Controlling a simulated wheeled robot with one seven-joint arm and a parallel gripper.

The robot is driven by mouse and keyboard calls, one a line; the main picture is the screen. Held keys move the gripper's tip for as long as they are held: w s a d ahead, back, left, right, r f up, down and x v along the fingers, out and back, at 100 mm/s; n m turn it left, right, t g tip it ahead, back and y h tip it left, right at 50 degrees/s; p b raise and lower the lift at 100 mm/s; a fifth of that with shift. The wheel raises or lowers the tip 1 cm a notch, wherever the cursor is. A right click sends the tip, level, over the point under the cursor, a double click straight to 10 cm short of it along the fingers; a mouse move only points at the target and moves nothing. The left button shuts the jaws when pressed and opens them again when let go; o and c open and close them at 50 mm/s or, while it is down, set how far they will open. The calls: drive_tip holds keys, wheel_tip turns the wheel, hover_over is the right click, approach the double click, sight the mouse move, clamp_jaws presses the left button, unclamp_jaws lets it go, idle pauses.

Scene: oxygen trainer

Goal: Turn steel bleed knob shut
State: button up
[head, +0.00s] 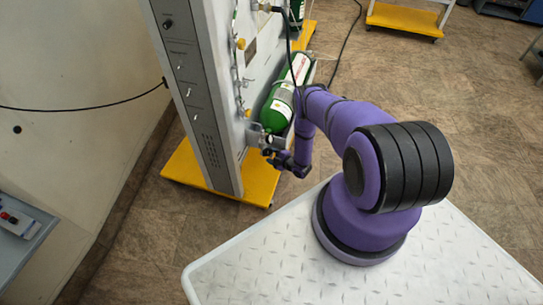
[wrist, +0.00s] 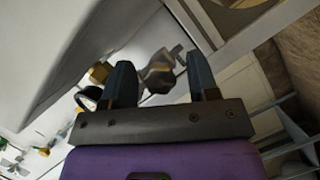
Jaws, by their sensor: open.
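A grey metal knob (wrist: 158,76), apparently the steel bleed knob, shows in the wrist view, with a stem or fitting running up to its right. My gripper (wrist: 160,62) is open, with one dark finger on each side of the knob. Gaps show between the knob and both fingers, so I see no contact; how deep it sits between them I cannot tell. In the head view my gripper (head: 272,152) is low beside the trainer panel (head: 185,90), below the green cylinder. The knob cannot be made out there.
A green cylinder (head: 277,107) lies tilted on the panel's side, close to my arm. A round gauge (wrist: 88,98) and a brass fitting (wrist: 100,72) are left of the fingers in the wrist view. The panel stands on a yellow base (head: 258,185). Open floor (head: 490,120) lies to the right.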

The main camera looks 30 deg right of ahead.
drive_tip(key=c, duration=0.9)
drive_tip(key=shift+m+g+y, duration=0.5)
drive_tip(key=shift+m+g, duration=0.5)
drive_tip(key=shift+m, duration=0.7)
drive_tip(key=o, duration=0.9)
drive_tip(key=v, duration=1.1)
